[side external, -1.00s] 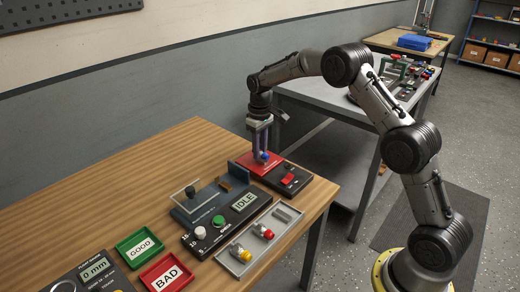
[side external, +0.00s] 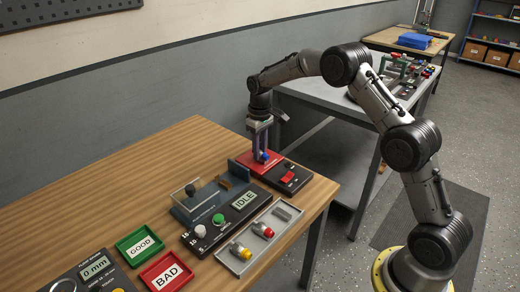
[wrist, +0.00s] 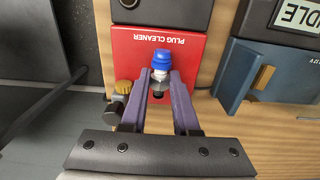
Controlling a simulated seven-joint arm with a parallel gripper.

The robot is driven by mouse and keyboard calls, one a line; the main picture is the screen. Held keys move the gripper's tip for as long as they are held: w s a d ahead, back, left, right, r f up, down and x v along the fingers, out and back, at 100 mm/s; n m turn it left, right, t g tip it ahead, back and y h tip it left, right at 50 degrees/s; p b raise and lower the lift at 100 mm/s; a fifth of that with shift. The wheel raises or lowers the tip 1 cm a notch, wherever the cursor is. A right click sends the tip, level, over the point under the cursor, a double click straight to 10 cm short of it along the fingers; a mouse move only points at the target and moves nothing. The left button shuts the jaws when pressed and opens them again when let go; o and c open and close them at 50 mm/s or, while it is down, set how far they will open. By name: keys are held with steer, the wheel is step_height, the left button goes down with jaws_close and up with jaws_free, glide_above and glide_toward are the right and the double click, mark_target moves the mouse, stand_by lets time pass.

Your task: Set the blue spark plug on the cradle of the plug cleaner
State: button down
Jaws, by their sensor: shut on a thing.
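The blue spark plug, with a blue cap (wrist: 162,58), a white body and a dark metal end, is between the purple fingers of my gripper (wrist: 160,80) in the wrist view. My gripper is shut on it. In the side view my gripper (side external: 262,155) points down over the red plug cleaner (side external: 249,163), with the blue cap low between the fingertips. The plug cleaner (wrist: 135,62) has a red lettered top. Its cradle cannot be made out; the fingers and plug cover part of the top. I cannot tell whether the plug touches it.
A tester with an IDLE display (side external: 243,202) and clear cover stands left of the cleaner. A grey tray (side external: 233,265) holds yellow and red plugs. Green GOOD (side external: 122,246) and red BAD (side external: 147,273) bins lie farther left. The back-left bench is clear.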

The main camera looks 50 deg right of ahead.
steer(key=c, duration=0.6)
jaws_free()
steer(key=shift+r, duration=3.55)
